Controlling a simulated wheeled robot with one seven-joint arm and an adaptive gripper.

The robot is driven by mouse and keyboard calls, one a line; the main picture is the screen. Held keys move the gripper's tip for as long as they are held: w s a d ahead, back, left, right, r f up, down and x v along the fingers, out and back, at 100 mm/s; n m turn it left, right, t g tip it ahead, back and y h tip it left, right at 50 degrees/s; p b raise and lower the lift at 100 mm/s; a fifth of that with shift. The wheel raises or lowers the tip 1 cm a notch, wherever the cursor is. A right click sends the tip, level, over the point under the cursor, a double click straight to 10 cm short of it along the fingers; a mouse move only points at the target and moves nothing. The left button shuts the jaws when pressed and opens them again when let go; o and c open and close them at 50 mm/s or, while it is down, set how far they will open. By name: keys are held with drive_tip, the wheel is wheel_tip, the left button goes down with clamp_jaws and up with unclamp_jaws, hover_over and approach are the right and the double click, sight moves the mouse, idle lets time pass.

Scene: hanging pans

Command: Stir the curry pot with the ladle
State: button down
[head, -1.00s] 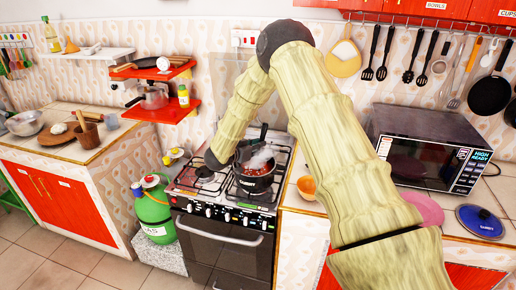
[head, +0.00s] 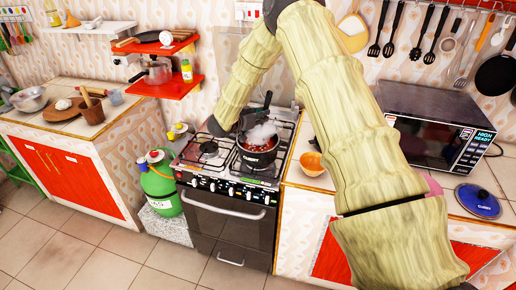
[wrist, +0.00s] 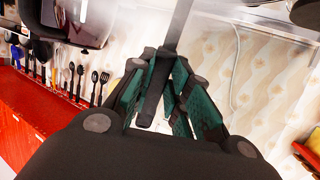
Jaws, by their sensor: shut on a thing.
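The black curry pot (head: 258,158) stands on the stove's front right burner in the head view. Red-brown curry (head: 254,147) shows in it, under white steam. My gripper (wrist: 168,78) is shut on the ladle in the wrist view. The ladle's grey shaft (wrist: 181,24) runs upward in that picture from between the green-padded fingers. In the head view my arm reaches over the stove, and a dark upright part above the pot is too small to tell as gripper or ladle. The ladle's bowl cannot be made out.
The stove (head: 226,205) has a free rear left burner. A green gas cylinder (head: 160,184) stands at its left. An orange bowl (head: 312,163), a microwave (head: 428,130) and a blue lid (head: 478,200) are on the right counter. A red shelf (head: 168,84) hangs at the back left.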

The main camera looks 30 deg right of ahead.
drive_tip(key=shift+r+p, duration=1.25)
drive_tip(key=shift+r, duration=1.25)
wheel_tip(320, 180, up, 12)
drive_tip(key=p, duration=0.5)
hover_over(266, 103)
drive_tip(key=s+a, duration=0.1)
drive_tip(key=a, duration=0.2)
idle(0.6)
drive_tip(key=shift+f, duration=0.1)
